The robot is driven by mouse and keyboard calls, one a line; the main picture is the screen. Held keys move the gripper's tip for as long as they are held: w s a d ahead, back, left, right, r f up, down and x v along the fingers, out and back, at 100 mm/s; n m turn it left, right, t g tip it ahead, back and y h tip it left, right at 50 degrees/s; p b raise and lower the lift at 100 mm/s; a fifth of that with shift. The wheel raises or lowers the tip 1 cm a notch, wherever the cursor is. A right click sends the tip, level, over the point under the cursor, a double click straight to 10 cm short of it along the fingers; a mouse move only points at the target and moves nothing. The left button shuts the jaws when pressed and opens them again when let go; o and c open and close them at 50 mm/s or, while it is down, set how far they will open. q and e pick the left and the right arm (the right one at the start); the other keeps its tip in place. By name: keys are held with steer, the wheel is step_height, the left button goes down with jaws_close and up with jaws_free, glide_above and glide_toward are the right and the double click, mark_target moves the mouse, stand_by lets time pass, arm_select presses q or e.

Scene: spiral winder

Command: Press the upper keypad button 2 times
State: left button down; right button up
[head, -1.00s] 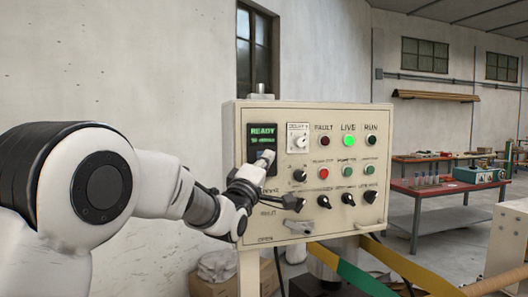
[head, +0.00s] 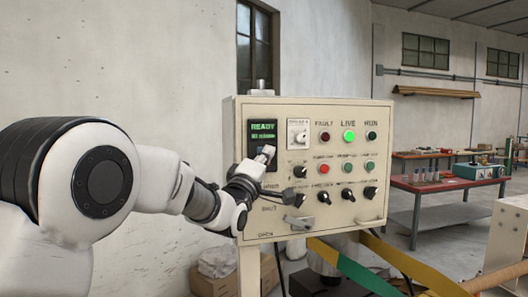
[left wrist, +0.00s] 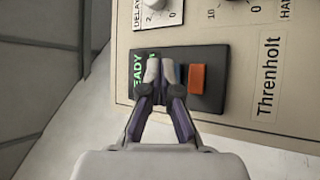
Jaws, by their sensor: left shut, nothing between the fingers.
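The cream control panel (head: 372,209) stands in the middle of the head view. A dark keypad unit with a green READY display (head: 263,127) is at its upper left. My left gripper (head: 267,153) is shut and empty, its fingertips at the lower part of this unit. In the left wrist view, the panel appears turned sideways and the shut fingertips (left wrist: 160,69) are in front of the keypad unit (left wrist: 212,56). An orange button (left wrist: 197,79) shows right of them. A bluish patch, perhaps the upper button, is mostly hidden behind the fingers. I cannot tell whether they touch it.
Knobs, lamps and buttons crowd the panel right of the keypad, with the LIVE lamp (head: 348,136) lit green. A metal handle (head: 298,222) sticks out below. Green and yellow bands (head: 360,271) pass under the panel. A red-topped bench (head: 440,184) stands behind at right.

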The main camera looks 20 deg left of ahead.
stand_by(0.4)
arm_select(q)
steer(key=shift+w+a, duration=0.25)
steer(key=shift+w, duration=0.1)
steer(key=shift+w+a, duration=0.25)
steer(key=shift+w, duration=0.1)
stand_by(0.6)
steer(key=shift+s+d, duration=0.1)
steer(key=shift+s+d+f+b, duration=0.1)
steer(key=shift+s+d+b, duration=0.1)
steer(key=shift+s+b, duration=0.25)
steer(key=shift+s+d, duration=0.15)
steer(key=shift+d, duration=0.05)
